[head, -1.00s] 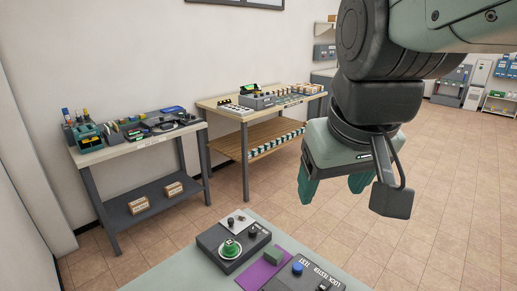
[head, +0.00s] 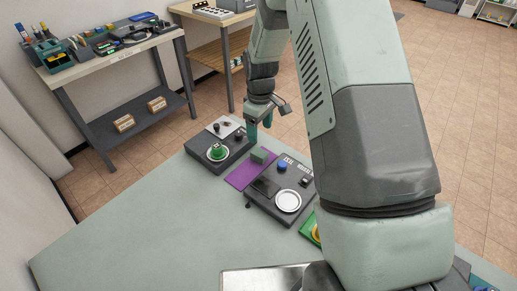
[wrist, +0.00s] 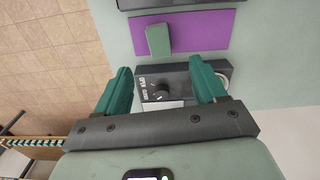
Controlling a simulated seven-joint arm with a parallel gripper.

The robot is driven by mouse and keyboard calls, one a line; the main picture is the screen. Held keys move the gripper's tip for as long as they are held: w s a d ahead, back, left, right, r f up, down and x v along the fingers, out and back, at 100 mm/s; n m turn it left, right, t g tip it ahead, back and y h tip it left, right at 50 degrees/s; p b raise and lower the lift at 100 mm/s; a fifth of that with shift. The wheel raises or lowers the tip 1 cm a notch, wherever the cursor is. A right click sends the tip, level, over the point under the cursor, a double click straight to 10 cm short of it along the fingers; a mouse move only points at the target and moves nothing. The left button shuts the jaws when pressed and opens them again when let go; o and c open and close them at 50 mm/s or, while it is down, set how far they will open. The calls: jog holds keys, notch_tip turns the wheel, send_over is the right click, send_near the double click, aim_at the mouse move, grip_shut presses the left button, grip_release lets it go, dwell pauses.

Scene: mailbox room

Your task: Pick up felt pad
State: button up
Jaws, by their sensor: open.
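A small green block (head: 259,156), which looks like the felt pad, lies on a flat purple mat (head: 239,178) on the bench. The green block also shows in the wrist view (wrist: 158,40), on the purple mat (wrist: 205,32) above and just beyond my fingertips. My gripper (head: 261,122) is open and empty, with two green fingers spread apart. In the wrist view my gripper (wrist: 161,68) has a dark device with a black knob (wrist: 160,92) between its fingers, not the block. The gripper is above the bench's far edge, behind the block in the head view.
A dark device with a green round part (head: 217,152) stands left of the mat. A lock tester (head: 284,168) with a blue button and a white ring stands right of it. The bench's front left (head: 150,225) is clear. Two side tables stand by the wall.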

aim_at(260, 152)
jog(key=f, duration=1.1)
jog(key=shift+w+f, duration=0.15)
jog(key=shift+w, duration=0.05)
jog(key=c, duration=1)
